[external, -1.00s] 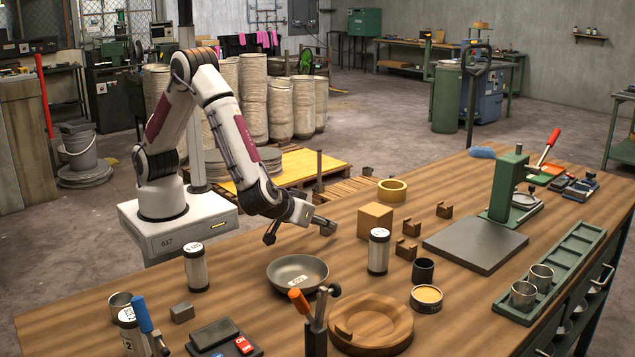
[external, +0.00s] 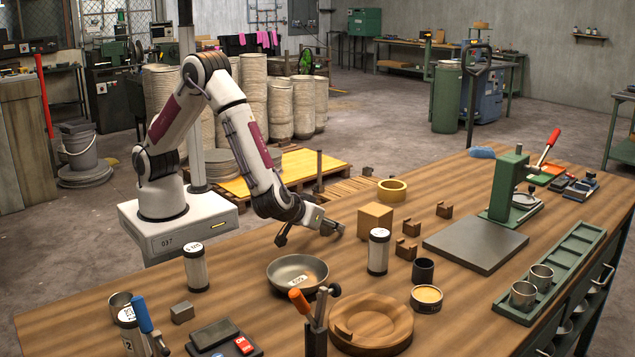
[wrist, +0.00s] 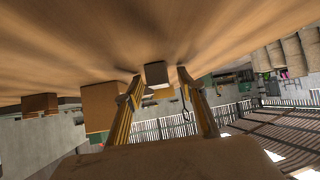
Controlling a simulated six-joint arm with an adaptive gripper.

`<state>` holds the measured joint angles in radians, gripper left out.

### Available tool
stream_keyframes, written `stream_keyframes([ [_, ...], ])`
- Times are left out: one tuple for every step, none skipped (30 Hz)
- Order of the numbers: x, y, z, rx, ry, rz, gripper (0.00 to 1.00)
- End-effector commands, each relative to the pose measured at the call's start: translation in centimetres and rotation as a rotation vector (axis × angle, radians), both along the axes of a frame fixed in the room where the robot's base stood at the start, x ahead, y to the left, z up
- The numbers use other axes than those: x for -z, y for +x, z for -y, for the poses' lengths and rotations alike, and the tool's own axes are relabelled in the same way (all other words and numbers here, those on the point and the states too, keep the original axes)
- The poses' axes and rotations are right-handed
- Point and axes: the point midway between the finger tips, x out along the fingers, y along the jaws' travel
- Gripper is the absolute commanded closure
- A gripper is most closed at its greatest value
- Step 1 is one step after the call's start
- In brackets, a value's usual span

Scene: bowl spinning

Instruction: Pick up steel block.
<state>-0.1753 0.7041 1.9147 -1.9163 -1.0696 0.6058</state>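A small grey metal block (external: 181,312), which looks like the steel block, sits on the wooden table at the front left in the external view. My gripper (external: 310,234) is low over the table's back edge, behind the shallow grey bowl (external: 297,273) and well apart from that block. Its two fingers are spread wide and look empty. In the wrist view, my gripper (wrist: 157,77) shows a small dark block with a light face (wrist: 157,74) in the gap between its fingertips. I cannot tell which block this is or how far ahead it lies.
A wooden cube (external: 375,221) stands right of my gripper, with a white canister (external: 378,251) in front. Another canister (external: 196,268) stands left of the bowl. A tool holder (external: 315,330) and a round wooden dish (external: 371,324) are at the front.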

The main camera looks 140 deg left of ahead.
Motion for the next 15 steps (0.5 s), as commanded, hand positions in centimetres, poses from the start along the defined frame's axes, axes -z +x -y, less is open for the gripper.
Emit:
stream_keyframes([
  [-0.01, 0.0, 0.01, 0.0, 0.0, 0.0, 0.61],
  [-0.01, 0.0, 0.01, 0.0, 0.0, 0.0, 0.61],
  [-0.01, 0.0, 0.01, 0.0, 0.0, 0.0, 0.61],
  [-0.01, 0.0, 0.01, 0.0, 0.0, 0.0, 0.66],
  [-0.01, 0.0, 0.01, 0.0, 0.0, 0.0, 0.74],
  [-0.01, 0.01, 0.01, 0.0, 0.0, 0.0, 0.84],
  [-0.01, 0.01, 0.01, 0.0, 0.0, 0.0, 0.92],
  [-0.01, 0.0, 0.01, 0.0, 0.0, 0.0, 1.0],
  [-0.01, 0.0, 0.01, 0.0, 0.0, 0.0, 1.0],
  [-0.01, 0.0, 0.01, 0.0, 0.0, 0.0, 1.0],
  [-0.01, 0.0, 0.01, 0.0, 0.0, 0.0, 1.0],
  [-0.05, 0.02, 0.0, 0.0, 0.001, 0.0, 1.0],
  [-0.05, 0.02, 0.0, 0.0, 0.001, 0.0, 1.0],
  [-0.05, 0.02, 0.0, 0.0, 0.001, 0.0, 1.0],
  [-0.05, 0.02, 0.0, 0.0, 0.001, 0.0, 1.0],
])
